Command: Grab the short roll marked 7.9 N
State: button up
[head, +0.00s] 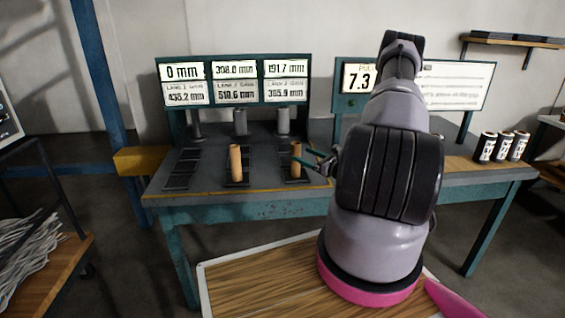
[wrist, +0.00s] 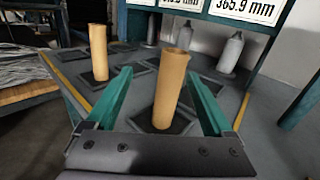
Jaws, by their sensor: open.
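Two plain tan rolls stand upright on dark pads on the grey bench. The right roll (head: 296,160) also shows in the wrist view (wrist: 170,88), where it appears between the green fingers. The left roll (head: 236,162) stands further left, also in the wrist view (wrist: 98,52). My gripper (head: 314,157) is open, just right of the right roll in the head view; its fingers also show in the wrist view (wrist: 159,74). I see no contact with the roll.
A three-part display (head: 234,80) stands behind the bench (head: 255,212), with grey cylinders (head: 240,122) below it. Several dark, white-labelled cylinders (head: 503,146) stand at the right end. My arm hides the bench's middle right. The left pads (head: 184,170) are empty.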

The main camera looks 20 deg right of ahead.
jog(key=f, duration=0.1)
jog(key=f+m+h, duration=0.1)
jog(key=f, duration=0.1)
jog(key=shift+s+d+f+m+t+h, duration=0.1)
jog(key=shift+d+f+m+t+h, duration=0.2)
jog(key=shift+d+m+h, duration=0.1)
jog(key=shift+w+a+f, duration=0.1)
jog(key=shift+w+f, duration=0.05)
jog(key=shift+w, duration=0.15)
jog(key=x, duration=0.4)
jog(key=shift+w+a, duration=0.1)
jog(key=shift+w, duration=0.2)
jog(key=shift+d+r+x, duration=0.1)
jog(key=shift+x, duration=0.8)
jog(key=shift+d+r+x, duration=0.1)
jog(key=shift+x, duration=0.85)
jog(key=shift+d+r+x, duration=0.1)
jog(key=shift+d+x, duration=0.05)
jog(key=shift+x, duration=0.75)
jog(key=shift+w, duration=0.1)
jog(key=shift+c, duration=0.3)
grip_shut()
jog(key=shift+r, duration=0.1)
